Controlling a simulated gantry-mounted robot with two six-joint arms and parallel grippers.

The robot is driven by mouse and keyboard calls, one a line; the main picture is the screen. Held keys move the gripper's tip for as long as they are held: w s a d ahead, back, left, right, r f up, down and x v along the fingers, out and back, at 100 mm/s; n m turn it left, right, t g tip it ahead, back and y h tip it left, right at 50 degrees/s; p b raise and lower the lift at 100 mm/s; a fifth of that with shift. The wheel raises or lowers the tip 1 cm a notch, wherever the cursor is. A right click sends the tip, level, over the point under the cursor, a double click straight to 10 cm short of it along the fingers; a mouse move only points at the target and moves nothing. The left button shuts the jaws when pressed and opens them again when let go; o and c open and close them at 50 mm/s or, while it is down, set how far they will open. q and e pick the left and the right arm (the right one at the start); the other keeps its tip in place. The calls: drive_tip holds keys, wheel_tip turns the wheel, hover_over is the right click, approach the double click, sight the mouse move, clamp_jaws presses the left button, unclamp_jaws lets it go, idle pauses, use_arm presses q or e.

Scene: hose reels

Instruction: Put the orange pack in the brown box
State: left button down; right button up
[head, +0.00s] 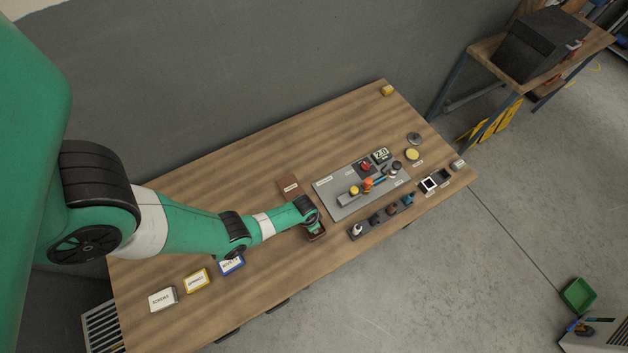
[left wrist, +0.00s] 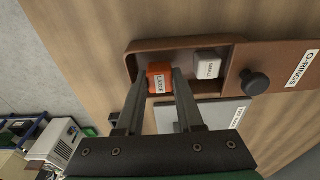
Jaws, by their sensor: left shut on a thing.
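The orange pack (left wrist: 160,77), labelled LARGE, is between the fingers of my left gripper (left wrist: 159,74) in the left wrist view. The gripper is shut on it. The pack appears within the outline of the open brown box (left wrist: 188,43), at its left end; whether it touches the floor is unclear. A white pack (left wrist: 208,66) labelled SMALL lies in the same box. In the head view my left gripper (head: 313,227) points down over the brown box (head: 317,237) and hides most of it and the orange pack. My right gripper is not in view.
A brown lid (left wrist: 285,70) with a black knob (left wrist: 256,82) and O-RINGS label adjoins the box. A grey board (head: 345,205) with parts and a dark rack (head: 380,217) are to the right. Labelled boxes (head: 197,281) stand at the left.

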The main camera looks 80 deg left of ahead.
use_arm(q)
drive_tip(key=shift+w+f+b, duration=0.1)
drive_tip(key=shift+f+b, duration=0.45)
drive_tip(key=shift+f, duration=0.7)
drive_tip(key=c, duration=0.8)
unclamp_jaws()
drive_tip(key=shift+r, duration=0.1)
drive_tip(key=shift+c, duration=0.2)
drive_tip(key=shift+r, duration=0.1)
